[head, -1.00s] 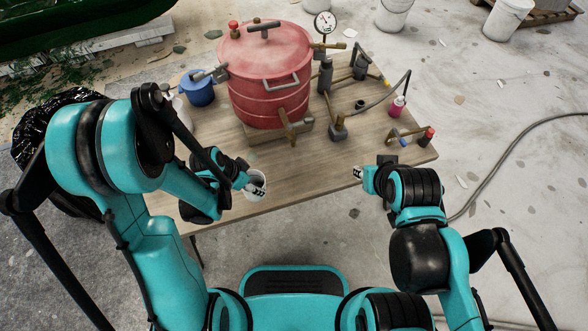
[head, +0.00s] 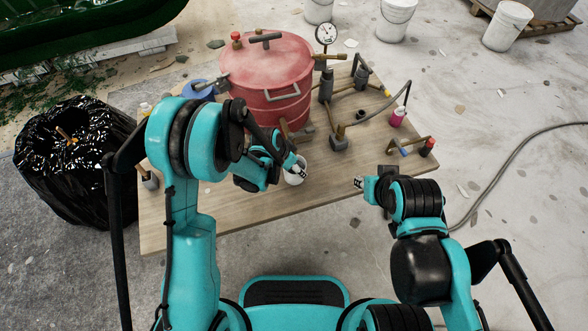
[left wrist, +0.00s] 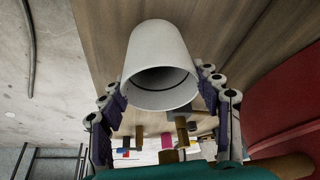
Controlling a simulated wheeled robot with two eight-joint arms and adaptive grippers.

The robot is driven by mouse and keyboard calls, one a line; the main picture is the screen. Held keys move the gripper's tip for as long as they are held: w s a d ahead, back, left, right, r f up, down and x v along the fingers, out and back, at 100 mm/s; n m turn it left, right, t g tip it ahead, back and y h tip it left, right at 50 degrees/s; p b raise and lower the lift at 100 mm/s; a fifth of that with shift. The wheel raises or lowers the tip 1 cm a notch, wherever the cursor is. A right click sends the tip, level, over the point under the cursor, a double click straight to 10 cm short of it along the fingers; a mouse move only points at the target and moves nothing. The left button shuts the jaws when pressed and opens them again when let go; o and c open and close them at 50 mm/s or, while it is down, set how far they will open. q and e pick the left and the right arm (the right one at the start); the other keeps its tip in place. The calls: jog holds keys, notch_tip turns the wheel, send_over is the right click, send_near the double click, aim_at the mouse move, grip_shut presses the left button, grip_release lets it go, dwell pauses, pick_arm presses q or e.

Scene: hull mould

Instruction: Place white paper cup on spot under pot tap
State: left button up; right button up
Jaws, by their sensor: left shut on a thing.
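A white paper cup (head: 295,173) is held in my left gripper (head: 292,168), which is shut on it near the front of the red pot (head: 267,78). In the left wrist view the cup (left wrist: 160,65) sits between the two fingers (left wrist: 165,105), its open mouth toward the camera. The pot's brass tap (head: 284,130) points toward the front of the table, just behind the cup. I cannot tell whether the cup touches the table. The spot under the tap is not clearly visible. My right gripper (head: 362,183) is over the table's front right edge, and its jaws are too small to judge.
The wooden table (head: 215,215) is clear at its front left. Brass pipe fittings (head: 340,140), a pink bottle (head: 397,117) and a red-capped tool (head: 427,147) stand on the right. A black bin bag (head: 75,160) stands left of the table.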

pick_arm(q)
jog(key=shift+f, duration=0.45)
jog(key=shift+f, duration=0.35)
jog(key=shift+s+f, duration=0.25)
jog(key=o, duration=1.1)
jog(key=shift+b, duration=0.3)
jog(key=shift+r, duration=0.4)
jog(key=p+v, duration=0.5)
jog(key=v, duration=0.7)
jog(key=shift+w+r, duration=0.25)
